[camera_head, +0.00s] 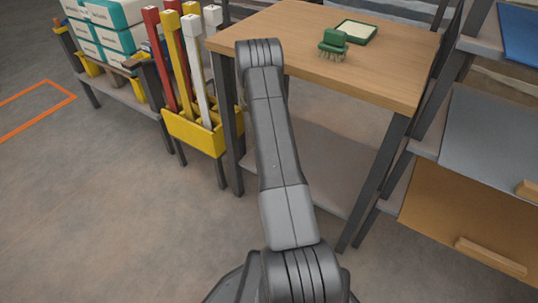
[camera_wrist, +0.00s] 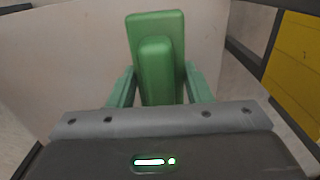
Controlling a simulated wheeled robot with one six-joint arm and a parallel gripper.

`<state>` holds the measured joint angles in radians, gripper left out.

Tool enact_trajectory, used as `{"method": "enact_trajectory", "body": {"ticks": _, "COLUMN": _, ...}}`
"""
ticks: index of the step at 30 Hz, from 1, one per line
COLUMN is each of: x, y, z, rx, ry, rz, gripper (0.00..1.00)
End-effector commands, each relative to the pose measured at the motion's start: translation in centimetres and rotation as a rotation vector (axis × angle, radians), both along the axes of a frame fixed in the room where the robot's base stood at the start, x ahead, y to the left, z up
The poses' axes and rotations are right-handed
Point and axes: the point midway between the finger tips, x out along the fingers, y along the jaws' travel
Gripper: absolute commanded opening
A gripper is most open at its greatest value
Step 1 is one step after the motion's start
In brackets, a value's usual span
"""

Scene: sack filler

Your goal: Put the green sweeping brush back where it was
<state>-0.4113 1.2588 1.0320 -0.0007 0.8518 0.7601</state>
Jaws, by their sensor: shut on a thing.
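In the wrist view, my gripper (camera_wrist: 160,85) has its two green fingers shut on a green blocky thing, taken as the green sweeping brush (camera_wrist: 155,28). A wide flat part and a narrower raised part of it show; any bristles are hidden. In the head view, my gripper and the held thing are hidden behind my arm, which reaches to the front left of the wooden table. A small green brush with pale bristles (camera_head: 333,43) stands on the table, apart from my arm.
A green-rimmed tray (camera_head: 371,40) lies on the table (camera_head: 285,28). A yellow holder (camera_head: 195,132) with upright red, yellow and white handles stands left of it.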

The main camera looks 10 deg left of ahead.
Motion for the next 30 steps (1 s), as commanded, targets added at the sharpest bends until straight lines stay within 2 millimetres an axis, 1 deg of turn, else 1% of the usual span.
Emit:
{"method": "enact_trajectory", "body": {"ticks": 1, "x": 0.0, "y": 0.0, "z": -1.4, "rx": -0.001, "ry": 0.001, "rz": 0.0, "gripper": 0.12}}
{"method": "enact_trajectory", "body": {"ticks": 3, "x": 0.0, "y": 0.0, "z": -2.5, "rx": 0.0, "ry": 0.0, "rz": 0.0, "gripper": 0.12}}
{"method": "enact_trajectory", "body": {"ticks": 8, "x": 0.0, "y": 0.0, "z": -3.9, "rx": 0.001, "ry": -0.001, "rz": 0.0, "gripper": 0.12}}
{"method": "enact_trajectory", "body": {"ticks": 13, "x": 0.0, "y": 0.0, "z": -6.4, "rx": 0.0, "ry": -0.001, "rz": 0.0, "gripper": 0.12}}
{"method": "enact_trajectory", "body": {"ticks": 15, "x": 0.0, "y": 0.0, "z": -6.7, "rx": 0.001, "ry": -0.001, "rz": 0.0, "gripper": 0.12}}
{"method": "enact_trajectory", "body": {"ticks": 21, "x": 0.0, "y": 0.0, "z": -6.6, "rx": 0.001, "ry": -0.001, "rz": 0.0, "gripper": 0.12}}
{"method": "enact_trajectory", "body": {"ticks": 25, "x": 0.0, "y": 0.0, "z": -7.1, "rx": 0.001, "ry": -0.001, "rz": 0.0, "gripper": 0.12}}
{"method": "enact_trajectory", "body": {"ticks": 26, "x": 0.0, "y": 0.0, "z": -7.0, "rx": 0.001, "ry": -0.001, "rz": 0.0, "gripper": 0.49}}
{"method": "enact_trajectory", "body": {"ticks": 28, "x": 0.0, "y": 0.0, "z": -6.9, "rx": 0.001, "ry": -0.001, "rz": 0.0, "gripper": 0.63}}
{"method": "enact_trajectory", "body": {"ticks": 29, "x": 0.0, "y": 0.0, "z": -6.9, "rx": 0.001, "ry": -0.001, "rz": 0.0, "gripper": 0.67}}
{"method": "enact_trajectory", "body": {"ticks": 30, "x": 0.0, "y": 0.0, "z": -6.9, "rx": 0.001, "ry": -0.001, "rz": 0.0, "gripper": 0.67}}
